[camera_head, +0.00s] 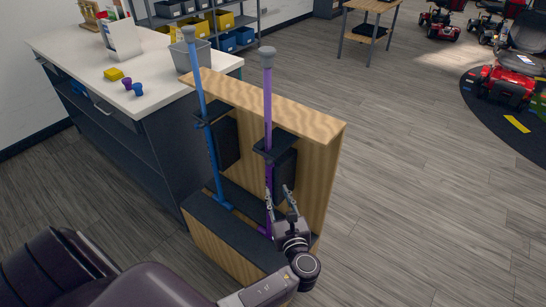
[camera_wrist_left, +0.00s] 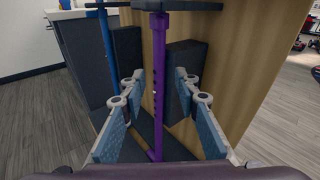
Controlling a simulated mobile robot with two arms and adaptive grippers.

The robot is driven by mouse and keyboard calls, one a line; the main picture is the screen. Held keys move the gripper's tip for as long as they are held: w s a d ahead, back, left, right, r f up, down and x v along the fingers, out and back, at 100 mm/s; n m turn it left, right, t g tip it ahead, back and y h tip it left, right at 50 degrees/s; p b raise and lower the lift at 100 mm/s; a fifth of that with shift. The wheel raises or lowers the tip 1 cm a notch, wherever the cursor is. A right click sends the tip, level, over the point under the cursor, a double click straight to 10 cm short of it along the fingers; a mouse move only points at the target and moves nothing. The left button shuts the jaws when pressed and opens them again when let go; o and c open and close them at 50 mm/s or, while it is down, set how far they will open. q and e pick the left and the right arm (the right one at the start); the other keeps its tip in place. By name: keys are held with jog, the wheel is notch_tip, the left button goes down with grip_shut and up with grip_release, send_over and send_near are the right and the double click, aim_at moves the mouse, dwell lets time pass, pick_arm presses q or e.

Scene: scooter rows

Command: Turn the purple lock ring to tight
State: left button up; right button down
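A purple pole (camera_head: 267,104) with a grey tip stands upright in a wooden stand (camera_head: 318,150). In the left wrist view the pole (camera_wrist_left: 157,105) has a row of small holes. A wider purple band (camera_wrist_left: 158,20) shows near its top, under a dark bracket; I cannot tell for sure if this is the lock ring, or which way it is turned. My left gripper (camera_head: 278,194) is at the lower part of the pole. In the left wrist view its fingers (camera_wrist_left: 159,76) are open, one on each side of the pole, apart from it. My right gripper is not in view.
A blue pole (camera_head: 202,95) stands to the left in the same stand.

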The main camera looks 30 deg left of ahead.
pick_arm(q)
jog(key=y, duration=0.1)
send_near(272, 166)
jog(key=x, duration=0.3)
jog(key=p+x, duration=0.1)
jog(key=x, duration=0.6)
jog(key=shift+w+a, duration=0.2)
jog(key=shift+w, duration=0.05)
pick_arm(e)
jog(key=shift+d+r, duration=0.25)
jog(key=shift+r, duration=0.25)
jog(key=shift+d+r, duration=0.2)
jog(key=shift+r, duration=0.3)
pick_arm(q)
jog(key=shift+c, duration=0.6)
grip_shut()
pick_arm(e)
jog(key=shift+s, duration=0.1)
